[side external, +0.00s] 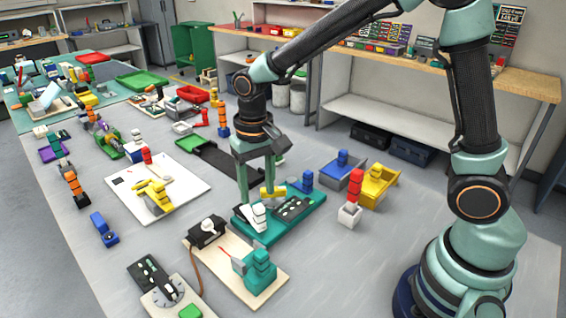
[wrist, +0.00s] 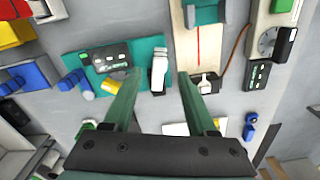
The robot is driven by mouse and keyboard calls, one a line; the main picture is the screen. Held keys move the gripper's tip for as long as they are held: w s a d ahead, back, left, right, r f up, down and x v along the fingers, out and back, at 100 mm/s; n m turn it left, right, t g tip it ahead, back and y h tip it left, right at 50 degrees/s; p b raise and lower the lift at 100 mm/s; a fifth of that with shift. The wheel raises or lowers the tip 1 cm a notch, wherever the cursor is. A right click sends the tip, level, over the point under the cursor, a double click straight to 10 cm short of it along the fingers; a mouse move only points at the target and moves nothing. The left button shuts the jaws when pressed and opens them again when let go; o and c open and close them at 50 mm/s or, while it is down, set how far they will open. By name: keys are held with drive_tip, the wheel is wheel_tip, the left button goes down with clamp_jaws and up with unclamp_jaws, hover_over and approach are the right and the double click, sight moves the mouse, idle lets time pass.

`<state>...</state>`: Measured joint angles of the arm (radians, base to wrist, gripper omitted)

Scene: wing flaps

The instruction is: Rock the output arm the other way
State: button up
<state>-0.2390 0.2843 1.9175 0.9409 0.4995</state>
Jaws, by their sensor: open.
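A teal base (side external: 268,235) lies on the grey table under my gripper, and it also shows in the wrist view (wrist: 149,45). It bears a white stepped piece (side external: 250,217), a dark panel (side external: 296,209) with small raised parts, a yellow piece (side external: 273,193) and a blue piece (side external: 304,183). I cannot tell for sure which part is the output arm. My gripper (wrist: 158,75) is open and points down. In the wrist view the white piece (wrist: 159,66) shows between its two teal fingers, with gaps on both sides. Contact is unclear.
A wooden board (side external: 230,268) with a teal block lies in front. A white board (side external: 160,190) with a yellow device is to the left. Blue and yellow bins (side external: 378,185) and a red-topped white block (side external: 350,212) stand to the right. Bare table shows at front left.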

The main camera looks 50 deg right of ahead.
sight(259, 207)
wheel_tip(259, 207, down, 6)
drive_tip(key=shift+r, duration=0.15)
drive_tip(key=shift+c, duration=0.3)
clamp_jaws()
idle(1.3)
